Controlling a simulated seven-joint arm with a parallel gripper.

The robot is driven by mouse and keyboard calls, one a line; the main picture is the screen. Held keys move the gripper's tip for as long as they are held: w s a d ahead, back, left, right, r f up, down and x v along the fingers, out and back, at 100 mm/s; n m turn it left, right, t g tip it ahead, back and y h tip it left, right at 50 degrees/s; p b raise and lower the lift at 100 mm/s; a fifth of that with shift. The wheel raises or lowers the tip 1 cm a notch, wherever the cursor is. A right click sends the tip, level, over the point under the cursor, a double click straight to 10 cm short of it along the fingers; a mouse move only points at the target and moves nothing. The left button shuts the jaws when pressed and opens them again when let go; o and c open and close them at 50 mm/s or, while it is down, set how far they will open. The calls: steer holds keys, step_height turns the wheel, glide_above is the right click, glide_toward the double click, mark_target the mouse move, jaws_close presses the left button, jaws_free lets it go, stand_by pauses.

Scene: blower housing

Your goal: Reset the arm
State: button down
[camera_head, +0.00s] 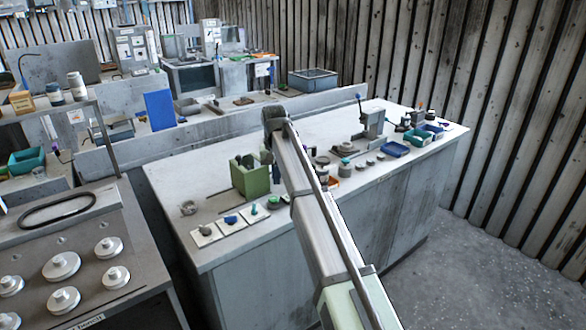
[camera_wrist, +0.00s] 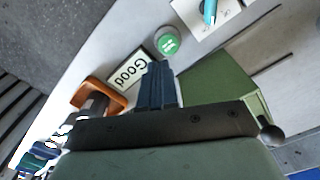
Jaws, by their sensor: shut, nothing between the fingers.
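My gripper (camera_wrist: 160,82) shows in the wrist view as dark blue fingers pressed together, with nothing between them. It hangs over the worktop, close to a white card reading "Good" (camera_wrist: 127,72) and a round green button (camera_wrist: 167,41). Whether the fingertips touch anything below cannot be told. In the head view my arm reaches out over the long bench (camera_head: 190,170) and bends down beside a green box (camera_head: 252,178). The arm mostly hides the gripper there.
The green box (camera_wrist: 225,90) is right of the fingers in the wrist view, and an orange-brown holder (camera_wrist: 97,95) is left. Small parts on white cards (camera_head: 231,221) lie along the bench's front edge. Right of my arm are blue trays (camera_head: 396,149) and a grey press-like device (camera_head: 372,122).

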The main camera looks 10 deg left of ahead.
steer(key=d+f+m+t+h, duration=0.1)
steer(key=d+f+m, duration=0.1)
steer(key=d+f, duration=0.8)
steer(key=d+f+m, duration=0.3)
steer(key=d+f, duration=0.3)
steer(key=d, duration=0.8)
steer(key=s+d+f+n+g, duration=0.15)
steer(key=s+d+f, duration=0.25)
steer(key=s+f, duration=1.1)
steer(key=s+d+f+g, duration=0.3)
steer(key=s+d+f, duration=0.2)
steer(key=s+f, duration=1.05)
steer(key=s+f+g, duration=0.1)
steer(key=s+f, duration=0.2)
steer(key=s, duration=0.5)
steer(key=s+d+f+g, duration=0.1)
steer(key=s+f, duration=0.3)
steer(key=s, duration=0.5)
steer(key=s+d+f+g+y, duration=0.1)
steer(key=s+f, duration=0.2)
steer(key=s, duration=0.5)
steer(key=shift+s+f+n, duration=0.25)
steer(key=shift+f+n, duration=0.05)
steer(key=shift+n, duration=0.05)
steer(key=shift+g, duration=0.25)
